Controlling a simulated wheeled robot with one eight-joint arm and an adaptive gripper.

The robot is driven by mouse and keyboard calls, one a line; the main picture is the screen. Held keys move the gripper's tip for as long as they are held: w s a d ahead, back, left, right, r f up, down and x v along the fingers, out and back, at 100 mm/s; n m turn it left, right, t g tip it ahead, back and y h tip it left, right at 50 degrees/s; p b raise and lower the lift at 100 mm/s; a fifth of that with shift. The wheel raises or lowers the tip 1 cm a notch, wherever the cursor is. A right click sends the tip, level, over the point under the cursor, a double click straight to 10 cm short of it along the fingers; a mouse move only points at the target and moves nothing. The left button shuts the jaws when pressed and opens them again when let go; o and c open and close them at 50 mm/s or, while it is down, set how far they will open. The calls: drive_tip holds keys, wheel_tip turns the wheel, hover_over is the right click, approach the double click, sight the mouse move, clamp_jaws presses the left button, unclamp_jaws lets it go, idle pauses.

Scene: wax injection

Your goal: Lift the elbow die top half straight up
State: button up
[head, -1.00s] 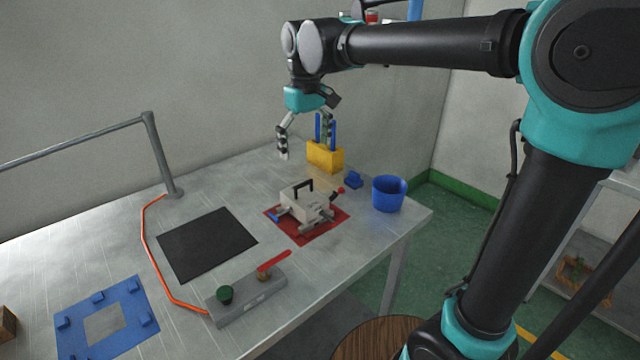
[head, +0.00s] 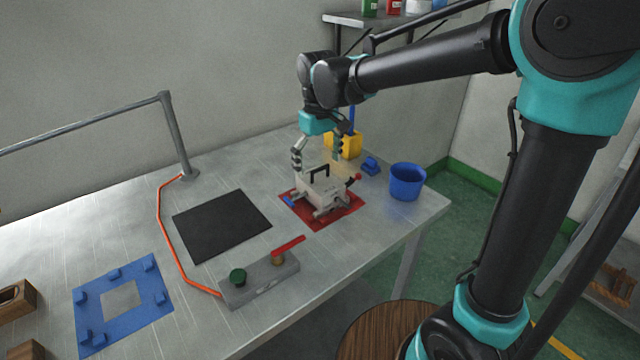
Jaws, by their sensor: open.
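The elbow die (head: 318,192) is a light grey block with a black arched handle (head: 319,170) on top. It sits on a red mat (head: 349,211) near the table's right side, with clamp-like parts around its base, a blue piece at its left and a red knob at its right. The seam between its halves is too small to tell. My gripper (head: 318,168) is open and points down just behind and above the die, its fingers spread to either side of the handle. I cannot tell whether a finger touches the die.
A yellow block holder (head: 349,146) and a small blue part (head: 371,165) stand behind the die. A blue bucket (head: 406,182) is at the right edge. A black mat (head: 222,225), a valve block (head: 259,281) with red lever and a blue frame (head: 124,333) lie left and front.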

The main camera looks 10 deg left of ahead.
sight(320, 171)
drive_tip(key=shift+d+f, duration=0.2)
drive_tip(key=shift+f, duration=2.45)
drive_tip(key=shift+c, duration=0.6)
drive_tip(key=c, duration=1.8)
drive_tip(key=shift+r, duration=0.1)
drive_tip(key=shift+c, duration=0.2)
